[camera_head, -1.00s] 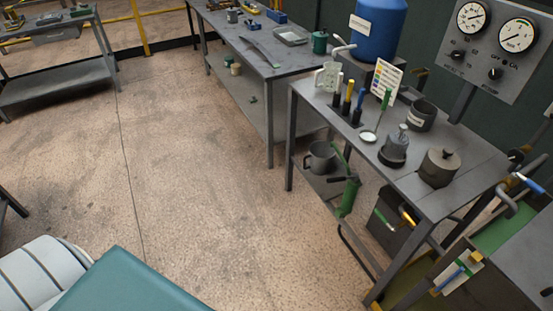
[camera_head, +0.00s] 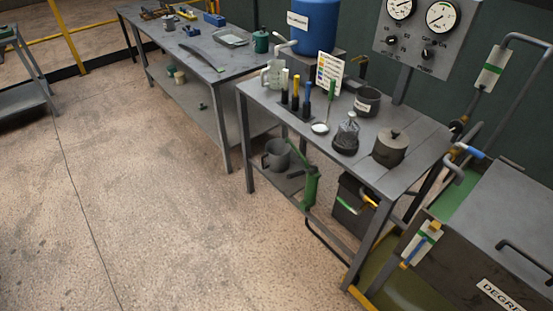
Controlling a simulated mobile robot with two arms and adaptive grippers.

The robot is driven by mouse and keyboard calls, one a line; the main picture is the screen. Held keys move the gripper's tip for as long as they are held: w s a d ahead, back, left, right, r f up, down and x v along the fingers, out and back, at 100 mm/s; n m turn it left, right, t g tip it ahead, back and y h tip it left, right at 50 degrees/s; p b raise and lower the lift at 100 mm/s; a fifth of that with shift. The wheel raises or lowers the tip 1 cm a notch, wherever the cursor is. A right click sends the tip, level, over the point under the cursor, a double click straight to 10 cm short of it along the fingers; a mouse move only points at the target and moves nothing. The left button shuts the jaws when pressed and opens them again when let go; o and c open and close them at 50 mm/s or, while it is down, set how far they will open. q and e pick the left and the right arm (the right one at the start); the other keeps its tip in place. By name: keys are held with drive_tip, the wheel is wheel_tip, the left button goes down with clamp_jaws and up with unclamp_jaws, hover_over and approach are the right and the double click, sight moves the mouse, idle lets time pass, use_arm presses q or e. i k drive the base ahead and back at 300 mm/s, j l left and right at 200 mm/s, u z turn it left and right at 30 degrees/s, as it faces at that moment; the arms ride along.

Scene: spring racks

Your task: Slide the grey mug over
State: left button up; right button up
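A large grey mug (camera_head: 277,156) with a handle on its left stands on the lower shelf of the near workbench (camera_head: 408,165). On the top of that bench stands a dark grey cup-like vessel (camera_head: 368,103) with a white label. A small grey mug-like vessel (camera_head: 169,23) stands on the far bench. I cannot tell which of these the task means. Neither of my grippers is in view.
The bench top also holds a clear jug (camera_head: 274,76), several upright tubes, a flask (camera_head: 346,134) and a lidded pot (camera_head: 390,147). A green hand tool (camera_head: 311,187) rises beside the shelf mug. A degreaser tank (camera_head: 490,235) stands at right.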

sight(278, 153)
drive_tip(key=i+j+z, duration=0.35)
drive_tip(key=j, duration=0.3)
drive_tip(key=i+j+z, duration=0.15)
drive_tip(key=j, duration=0.2)
drive_tip(key=i+j+z, duration=0.2)
drive_tip(key=j, duration=0.2)
drive_tip(key=i+j+z, duration=0.15)
drive_tip(key=j, duration=0.25)
drive_tip(key=i+j+z, duration=0.15)
drive_tip(key=j, duration=0.25)
drive_tip(key=k, duration=0.05)
